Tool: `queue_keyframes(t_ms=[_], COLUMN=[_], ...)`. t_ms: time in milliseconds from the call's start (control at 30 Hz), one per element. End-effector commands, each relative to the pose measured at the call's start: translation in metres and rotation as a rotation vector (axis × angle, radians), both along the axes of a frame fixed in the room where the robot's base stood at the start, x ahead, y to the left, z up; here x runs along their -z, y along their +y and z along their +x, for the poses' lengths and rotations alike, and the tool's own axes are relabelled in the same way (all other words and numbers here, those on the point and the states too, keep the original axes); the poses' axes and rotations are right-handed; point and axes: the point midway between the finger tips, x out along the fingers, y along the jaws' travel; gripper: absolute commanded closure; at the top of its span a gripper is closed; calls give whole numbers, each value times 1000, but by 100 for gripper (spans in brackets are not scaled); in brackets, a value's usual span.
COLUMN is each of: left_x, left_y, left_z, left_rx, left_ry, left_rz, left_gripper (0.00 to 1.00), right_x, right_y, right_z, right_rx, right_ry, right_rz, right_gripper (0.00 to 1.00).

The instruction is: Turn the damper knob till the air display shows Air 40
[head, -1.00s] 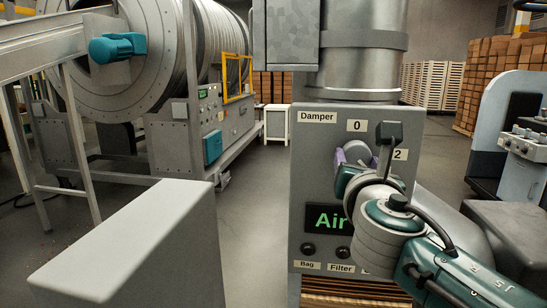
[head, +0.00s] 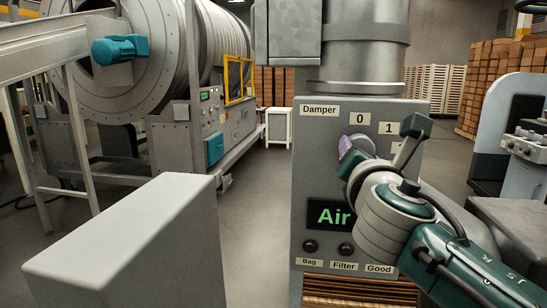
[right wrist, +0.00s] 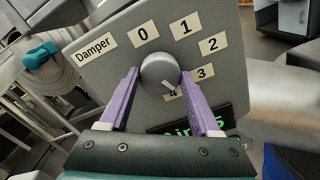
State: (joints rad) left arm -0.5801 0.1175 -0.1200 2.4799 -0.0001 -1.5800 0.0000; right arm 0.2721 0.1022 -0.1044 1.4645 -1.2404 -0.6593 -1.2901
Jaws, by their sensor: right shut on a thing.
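The damper knob (right wrist: 161,70) is a round grey knob on the grey panel (right wrist: 230,60), with labels 0 to 4 around it. Its white mark points down and right, towards the 4 label. My right gripper (right wrist: 160,76) has its purple fingers on both sides of the knob and is shut on it. In the head view the knob (head: 357,143) is partly covered by my right gripper (head: 350,160). The air display (head: 327,214) shows green "Air"; my arm hides its number there. In the right wrist view the display (right wrist: 185,126) is partly behind a finger, so its number is unclear. My left gripper is not in view.
A large metal drum (head: 165,50) stands at the back left. A pale grey block (head: 130,230) stands in the left foreground. Black buttons (head: 311,246) sit below the display. Open floor (head: 250,210) lies between the block and the panel.

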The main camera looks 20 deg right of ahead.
Motion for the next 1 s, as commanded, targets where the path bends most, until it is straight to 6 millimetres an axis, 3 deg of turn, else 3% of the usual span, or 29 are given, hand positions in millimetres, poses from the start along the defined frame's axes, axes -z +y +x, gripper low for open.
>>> queue_keyframes(t_ms=[500, 1000], left_x=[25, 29], left_y=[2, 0], left_z=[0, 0], left_rx=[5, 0], left_ry=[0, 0], left_rz=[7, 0], left_gripper=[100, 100], right_x=[1, -1], right_y=[0, 0], right_z=[0, 0], right_rx=[0, -1], right_ry=[-195, -243], right_rz=[317, 396], right_gripper=[92, 92])
